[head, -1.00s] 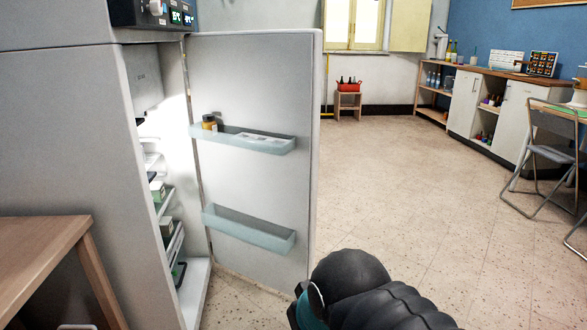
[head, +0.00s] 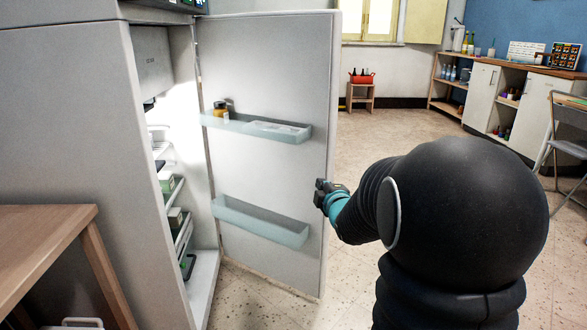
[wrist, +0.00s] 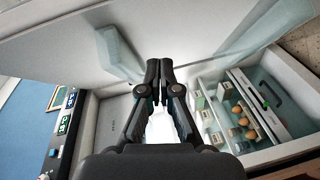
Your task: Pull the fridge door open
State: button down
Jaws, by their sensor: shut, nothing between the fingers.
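The fridge door (head: 265,175) stands wide open in the head view, its inner side with two clear shelves facing me. The fridge body (head: 75,130) is at the left, its lit interior (head: 170,180) showing. My gripper (head: 320,190) is beside the door's free edge, at mid height; whether it touches the door is hard to tell. In the wrist view my gripper (wrist: 159,65) has its fingers together with nothing between them, and the pale door (wrist: 200,40) spans the top of the picture. The door's outer side and handle are hidden.
A wooden table (head: 45,250) stands at the front left, near the fridge. Open floor (head: 380,140) lies beyond the door. A counter (head: 500,95) and a folding chair (head: 565,130) are at the right. A small stool (head: 360,95) stands by the back wall.

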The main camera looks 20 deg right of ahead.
jog(key=w+d+f+n+t, duration=0.1)
jog(key=w+d+n+t, duration=0.1)
jog(key=p, duration=0.2)
send_near(317, 160)
jog(key=w+a, duration=0.2)
jog(key=w, duration=0.1)
jog(key=shift+w+d+r+n+y, duration=0.15)
jog(key=shift+w+d+n+y, duration=0.15)
jog(key=shift+w+d, duration=1.1)
jog(key=shift+w, duration=0.15)
